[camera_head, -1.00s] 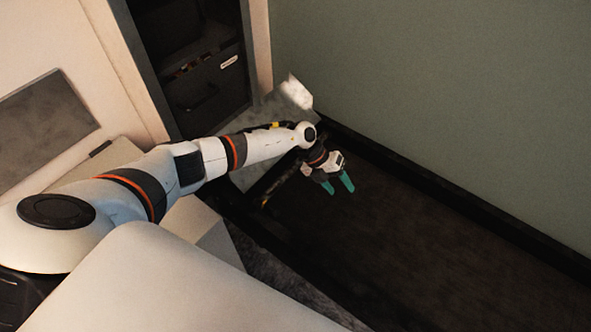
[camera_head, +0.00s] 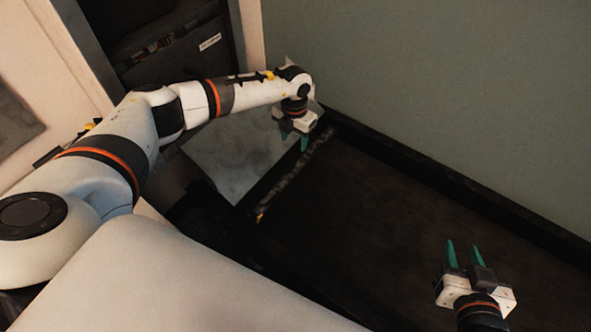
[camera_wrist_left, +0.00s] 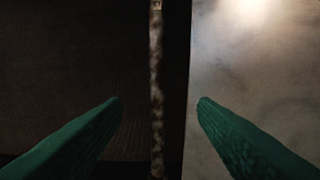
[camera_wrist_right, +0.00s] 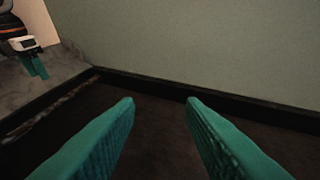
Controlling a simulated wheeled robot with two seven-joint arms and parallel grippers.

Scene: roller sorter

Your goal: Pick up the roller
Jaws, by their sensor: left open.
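The roller (camera_head: 297,168) is a long thin rod with mottled brown and pale patches. It lies along the near-left end of the dark bed, beside the grey plate. In the left wrist view the roller (camera_wrist_left: 156,85) runs upright down the middle, between my two teal fingers. My left gripper (camera_head: 294,140) is open and points down near the roller's far end; I cannot tell its height above it. My right gripper (camera_head: 464,252) is open and empty over the dark bed, well to the right. A mottled strip that looks like the roller (camera_wrist_right: 45,115) shows at left in the right wrist view.
The dark bed (camera_head: 400,210) is bare across its middle. A black rail (camera_head: 420,172) runs along it by the green wall (camera_head: 430,80). The grey plate (camera_head: 235,155) lies left of the roller. A dark cabinet (camera_head: 165,50) stands at the upper left.

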